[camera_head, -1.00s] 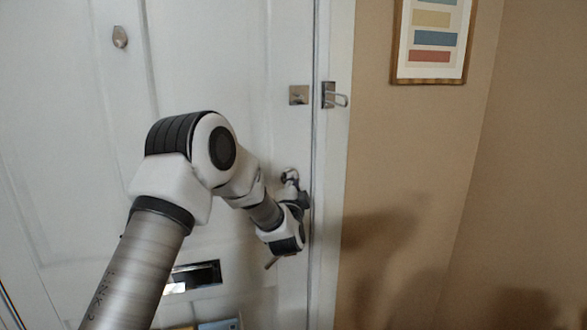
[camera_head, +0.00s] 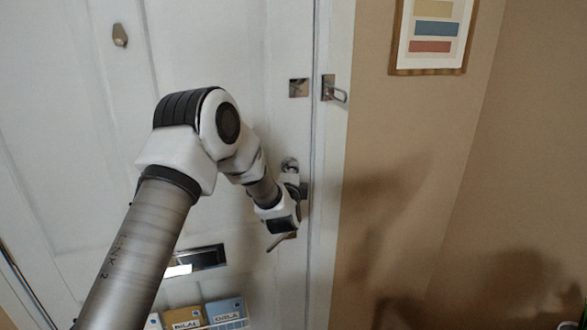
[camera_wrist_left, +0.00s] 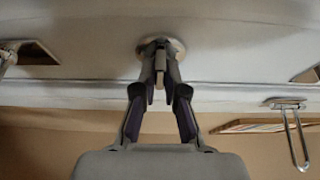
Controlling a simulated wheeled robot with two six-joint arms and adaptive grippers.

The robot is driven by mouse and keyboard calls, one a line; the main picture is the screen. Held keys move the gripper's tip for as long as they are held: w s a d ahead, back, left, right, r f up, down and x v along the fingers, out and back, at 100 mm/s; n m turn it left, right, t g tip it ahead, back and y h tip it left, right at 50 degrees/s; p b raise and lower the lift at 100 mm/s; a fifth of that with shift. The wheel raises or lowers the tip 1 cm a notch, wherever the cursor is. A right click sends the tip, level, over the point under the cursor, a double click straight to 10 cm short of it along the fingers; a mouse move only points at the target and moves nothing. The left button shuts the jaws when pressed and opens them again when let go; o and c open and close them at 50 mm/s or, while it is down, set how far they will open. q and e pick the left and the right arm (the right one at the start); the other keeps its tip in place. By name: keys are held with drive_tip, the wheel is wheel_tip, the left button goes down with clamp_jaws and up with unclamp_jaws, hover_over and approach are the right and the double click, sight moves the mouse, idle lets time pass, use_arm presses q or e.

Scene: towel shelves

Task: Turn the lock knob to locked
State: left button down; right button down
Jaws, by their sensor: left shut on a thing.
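The lock knob (camera_wrist_left: 163,48) is a small metal thumb-turn on a round plate, near the right edge of the white door. Its round plate shows in the head view (camera_head: 290,164) just above my left gripper (camera_head: 291,178). In the left wrist view my left gripper (camera_wrist_left: 160,84) is shut on the knob's turn-piece, one finger on each side. The turn-piece looks in line with the fingers, partly hidden between them. I cannot tell the lock's state. My right gripper is not in view.
A lever handle (camera_head: 281,241) sits just below my gripper. A square plate (camera_head: 299,87) is higher on the door, with a looped latch (camera_head: 335,90) on the frame. A letter slot (camera_head: 196,262), named cards (camera_head: 225,309) and a framed picture (camera_head: 432,38) are nearby.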

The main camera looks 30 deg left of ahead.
use_arm(q)
drive_tip(key=shift+r, duration=0.1)
drive_tip(key=c, duration=1.2)
unclamp_jaws()
drive_tip(key=shift+c, duration=0.2)
drive_tip(key=shift+s, duration=0.1)
drive_tip(key=v, duration=1.2)
drive_tip(key=shift+a, duration=0.1)
